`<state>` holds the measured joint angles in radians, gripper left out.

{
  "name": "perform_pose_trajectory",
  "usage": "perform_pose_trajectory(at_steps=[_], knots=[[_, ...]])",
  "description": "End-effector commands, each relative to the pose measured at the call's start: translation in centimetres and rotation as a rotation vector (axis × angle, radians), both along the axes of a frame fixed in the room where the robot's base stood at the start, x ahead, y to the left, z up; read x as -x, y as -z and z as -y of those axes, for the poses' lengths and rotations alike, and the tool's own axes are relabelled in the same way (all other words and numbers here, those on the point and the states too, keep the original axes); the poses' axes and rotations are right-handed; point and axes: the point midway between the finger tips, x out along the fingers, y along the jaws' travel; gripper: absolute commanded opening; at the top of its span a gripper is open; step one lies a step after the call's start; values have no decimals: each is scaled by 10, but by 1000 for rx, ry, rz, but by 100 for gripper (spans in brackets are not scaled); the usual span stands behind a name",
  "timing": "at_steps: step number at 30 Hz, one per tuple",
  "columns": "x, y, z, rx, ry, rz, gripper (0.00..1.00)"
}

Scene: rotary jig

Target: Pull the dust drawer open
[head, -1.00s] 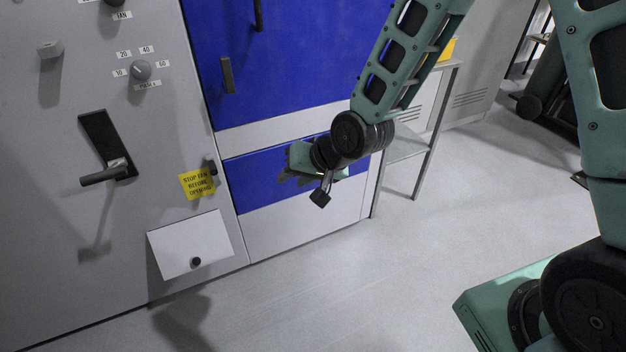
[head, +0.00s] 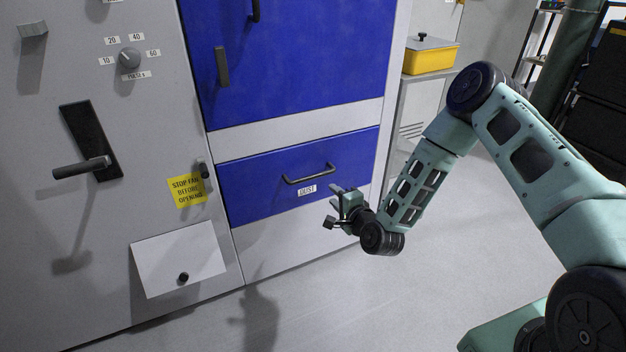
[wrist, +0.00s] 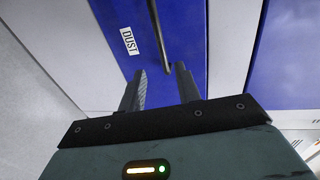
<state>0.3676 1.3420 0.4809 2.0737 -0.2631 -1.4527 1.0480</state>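The dust drawer (head: 262,178) is a blue front low in the cabinet, flush with it, with a dark bar handle (head: 309,174) and a small DUST label (head: 307,190). My gripper (head: 336,206) is just below and right of the handle in the head view, apart from the drawer front as far as I can tell. In the wrist view the two fingers (wrist: 159,85) are spread with nothing between them. The handle bar (wrist: 159,36) runs just beyond the fingertips, and the label (wrist: 129,41) shows to its left.
A larger blue door (head: 290,60) is above the drawer. A yellow "stop fan before opening" tag (head: 186,191) hangs by a dark latch on the left panel, above a white flap (head: 178,258). A side table with a yellow box (head: 430,57) stands right. The floor in front is clear.

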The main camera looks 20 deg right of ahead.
Motion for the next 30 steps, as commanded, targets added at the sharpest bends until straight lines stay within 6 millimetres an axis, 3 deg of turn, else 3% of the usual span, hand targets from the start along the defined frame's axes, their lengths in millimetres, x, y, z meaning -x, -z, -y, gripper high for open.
perform_pose_trajectory(at_steps=[18, 24, 30], knots=[[-120, 25, -20, 2, -1, 1, 33], [-139, 28, -23, 3, -3, 0, 33], [-144, 29, -24, 3, -3, -1, 33]])
